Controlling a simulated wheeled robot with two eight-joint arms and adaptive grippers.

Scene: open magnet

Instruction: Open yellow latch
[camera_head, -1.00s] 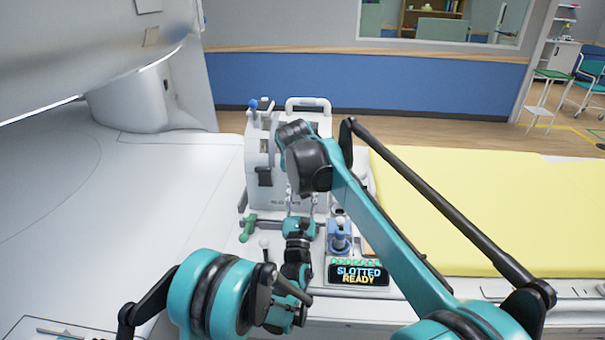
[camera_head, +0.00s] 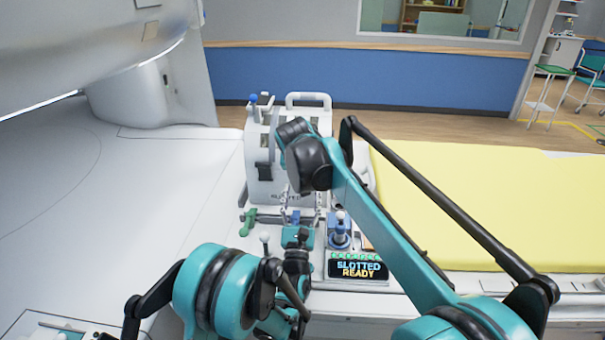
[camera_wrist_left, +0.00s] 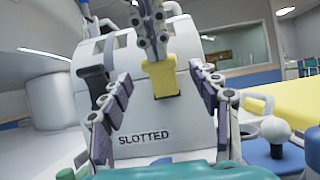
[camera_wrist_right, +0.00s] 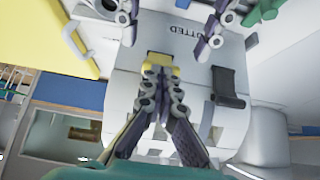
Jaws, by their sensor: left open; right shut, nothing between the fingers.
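The yellow latch (camera_wrist_left: 161,78) is a small block on the front of a white housing (camera_wrist_left: 180,112) marked "SLOTTED". It also shows in the right wrist view (camera_wrist_right: 158,59); in the head view my right arm hides it. My right gripper (camera_wrist_right: 160,72) is shut with its fingertips at the latch's edge; whether they touch it I cannot tell. In the left wrist view it comes down from above onto the latch's top. My left gripper (camera_wrist_left: 161,90) is open, with one finger on each side of the latch and clear gaps to it.
A display (camera_head: 357,269) reads "SLOTTED READY". A blue knob device (camera_head: 339,232) stands behind it, right of my left gripper. A green handle (camera_head: 248,222) lies to the left. A yellow pad (camera_head: 480,205) fills the right. The white surface at left is clear.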

